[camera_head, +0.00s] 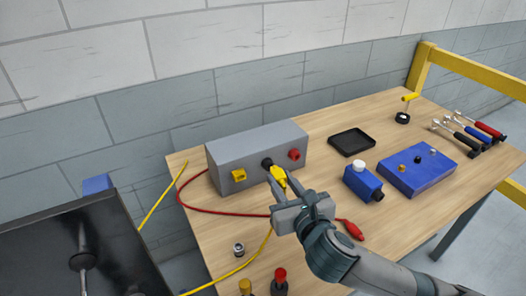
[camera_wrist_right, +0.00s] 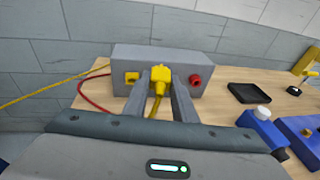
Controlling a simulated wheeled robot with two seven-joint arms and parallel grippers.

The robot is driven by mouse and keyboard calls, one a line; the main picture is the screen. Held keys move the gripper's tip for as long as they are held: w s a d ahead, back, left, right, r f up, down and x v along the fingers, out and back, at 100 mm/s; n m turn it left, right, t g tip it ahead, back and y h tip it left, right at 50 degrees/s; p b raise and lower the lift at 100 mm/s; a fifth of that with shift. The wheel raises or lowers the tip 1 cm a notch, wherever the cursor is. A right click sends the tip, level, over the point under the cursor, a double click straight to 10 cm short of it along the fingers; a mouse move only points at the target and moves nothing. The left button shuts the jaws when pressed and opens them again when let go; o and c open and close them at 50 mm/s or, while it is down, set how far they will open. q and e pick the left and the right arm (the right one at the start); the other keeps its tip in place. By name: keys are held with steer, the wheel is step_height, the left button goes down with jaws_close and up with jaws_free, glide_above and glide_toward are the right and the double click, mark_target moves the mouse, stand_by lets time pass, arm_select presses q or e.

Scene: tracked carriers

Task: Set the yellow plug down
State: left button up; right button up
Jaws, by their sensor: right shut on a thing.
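The yellow plug (camera_head: 279,176) is between the fingers of my right gripper (camera_head: 278,182), which is shut on it. It also shows in the wrist view (camera_wrist_right: 160,76), in front of the middle of the grey box (camera_wrist_right: 125,56). In the head view the plug is right by the black socket (camera_head: 266,162) on the box front; I cannot tell whether it is in the socket or just before it. A yellow cord (camera_head: 262,246) trails from under my gripper to the lower left. My left gripper is not in view.
The box has a yellow socket (camera_head: 239,175) and a red socket (camera_head: 294,154). A red cable (camera_head: 225,211) ends in a red plug (camera_head: 352,230). A black tray (camera_head: 351,142), blue boxes (camera_head: 418,168) and tools (camera_head: 470,130) are to the right. Bare wooden table (camera_head: 215,235) shows in front.

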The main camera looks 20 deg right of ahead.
steer(key=a+n+g+y, duration=0.8)
steer(key=a+n+y, duration=0.4)
steer(key=a, duration=0.6)
steer(key=shift+s+r+g+y, duration=0.15)
steer(key=shift+r+g+y, duration=0.15)
steer(key=shift+y, duration=0.6)
